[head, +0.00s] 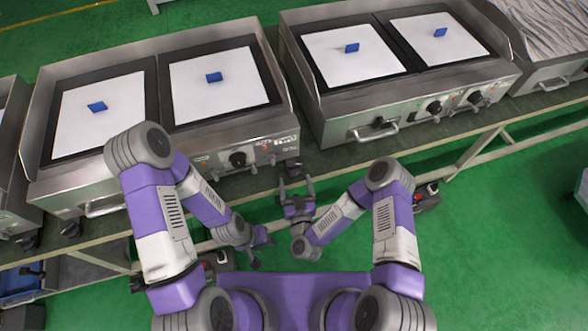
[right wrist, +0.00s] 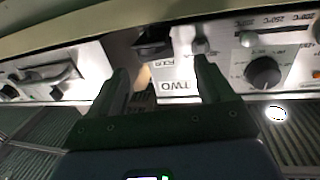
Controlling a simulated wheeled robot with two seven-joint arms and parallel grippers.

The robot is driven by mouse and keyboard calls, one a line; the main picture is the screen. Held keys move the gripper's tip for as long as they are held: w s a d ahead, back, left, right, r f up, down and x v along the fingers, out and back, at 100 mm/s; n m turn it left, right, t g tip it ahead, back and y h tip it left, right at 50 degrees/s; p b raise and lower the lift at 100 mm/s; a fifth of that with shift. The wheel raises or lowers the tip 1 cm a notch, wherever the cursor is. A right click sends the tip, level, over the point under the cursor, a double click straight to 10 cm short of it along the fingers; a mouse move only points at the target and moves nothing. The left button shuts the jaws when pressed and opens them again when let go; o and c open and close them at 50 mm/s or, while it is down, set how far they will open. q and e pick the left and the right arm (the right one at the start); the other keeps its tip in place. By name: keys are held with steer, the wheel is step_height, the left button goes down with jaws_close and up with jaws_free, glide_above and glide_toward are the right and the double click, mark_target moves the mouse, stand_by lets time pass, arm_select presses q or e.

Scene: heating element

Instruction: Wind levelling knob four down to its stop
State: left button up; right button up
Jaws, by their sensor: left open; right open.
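A dark levelling knob (head: 293,168) sits under the right front corner of the middle two-plate unit (head: 215,150). A black knob also shows between and beyond my fingers in the right wrist view (right wrist: 153,46). I cannot read a number on it. My right gripper (head: 296,184) is open and empty, just in front of that corner. Its two fingers point at the knob and appear apart from it. My left gripper (head: 264,252) is open and empty, lower and to the left, clear of the units. Another dark levelling knob (head: 70,229) is under the unit's left front corner.
A second two-plate unit (head: 400,105) stands to the right across a narrow gap. Blue blocks (head: 214,77) rest on white plates. The bench edge runs below; green floor is open in front.

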mark_target(294, 166)
steer(key=shift+t+h, duration=0.3)
steer(key=shift+h, duration=0.2)
steer(key=w, duration=0.2)
steer(key=w+b, duration=0.1)
steer(key=w, duration=0.2)
steer(key=w+b, duration=0.1)
steer(key=w, duration=0.1)
steer(key=shift+w+a+r, duration=0.15)
steer(key=shift+w+a, duration=0.1)
steer(key=shift+c, duration=0.3)
